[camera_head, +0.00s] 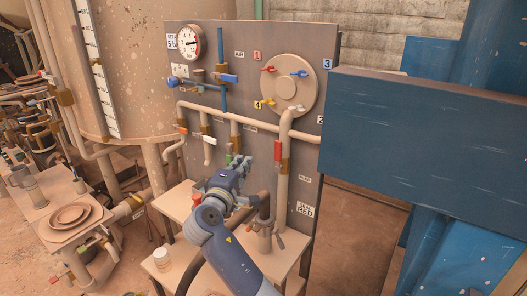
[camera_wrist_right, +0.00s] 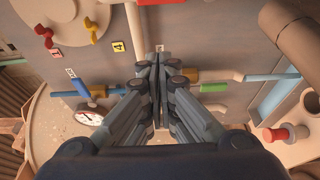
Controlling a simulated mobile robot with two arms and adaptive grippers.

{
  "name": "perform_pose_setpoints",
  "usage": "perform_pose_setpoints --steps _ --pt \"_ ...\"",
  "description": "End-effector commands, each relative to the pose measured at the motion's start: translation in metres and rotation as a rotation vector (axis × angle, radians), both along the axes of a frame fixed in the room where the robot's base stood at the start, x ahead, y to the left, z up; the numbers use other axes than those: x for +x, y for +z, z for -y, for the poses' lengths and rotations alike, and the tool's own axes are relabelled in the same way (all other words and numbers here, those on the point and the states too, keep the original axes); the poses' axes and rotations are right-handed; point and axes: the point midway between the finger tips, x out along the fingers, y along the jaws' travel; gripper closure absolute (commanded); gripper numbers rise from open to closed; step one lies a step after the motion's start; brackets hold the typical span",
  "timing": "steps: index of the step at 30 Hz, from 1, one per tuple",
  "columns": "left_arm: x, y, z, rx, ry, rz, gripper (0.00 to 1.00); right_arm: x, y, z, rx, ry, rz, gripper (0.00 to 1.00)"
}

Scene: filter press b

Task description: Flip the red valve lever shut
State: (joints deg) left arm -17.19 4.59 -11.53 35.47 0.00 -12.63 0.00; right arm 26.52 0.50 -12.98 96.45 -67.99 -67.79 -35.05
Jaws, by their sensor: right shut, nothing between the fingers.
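A red lever (camera_head: 278,150) stands upright along the brass valve on the vertical beige pipe, right of centre on the grey panel. Its edge shows at the top of the right wrist view (camera_wrist_right: 155,3). My right gripper (camera_head: 241,162) is left of this lever and apart from it, in front of the panel. Its fingers are together and empty in the wrist view (camera_wrist_right: 158,58). Another, smaller red lever (camera_head: 269,69) sits on the round beige disc higher up. My left gripper is not in view.
A green-handled valve (camera_wrist_right: 210,87) is close beside my fingers. The pressure gauge (camera_head: 189,41) and blue lever (camera_head: 229,78) are higher on the panel (camera_head: 215,110). A red knob (camera_head: 196,200) is at lower left. A large blue beam (camera_head: 425,130) blocks the right side.

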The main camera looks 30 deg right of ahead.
Motion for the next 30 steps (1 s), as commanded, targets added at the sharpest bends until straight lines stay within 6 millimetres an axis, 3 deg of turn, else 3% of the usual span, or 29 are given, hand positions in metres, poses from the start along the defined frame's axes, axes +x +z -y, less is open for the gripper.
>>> perform_pose_setpoints --steps 13,28,30 --pt "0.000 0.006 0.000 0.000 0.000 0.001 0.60 0.007 0.002 0.008 0.000 -0.001 0.000 1.00" --pt "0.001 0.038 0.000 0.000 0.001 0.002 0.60 0.067 0.003 0.077 -0.001 -0.002 -0.002 1.00" --pt "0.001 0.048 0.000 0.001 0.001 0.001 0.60 0.057 0.003 0.080 0.002 -0.001 -0.002 1.00"
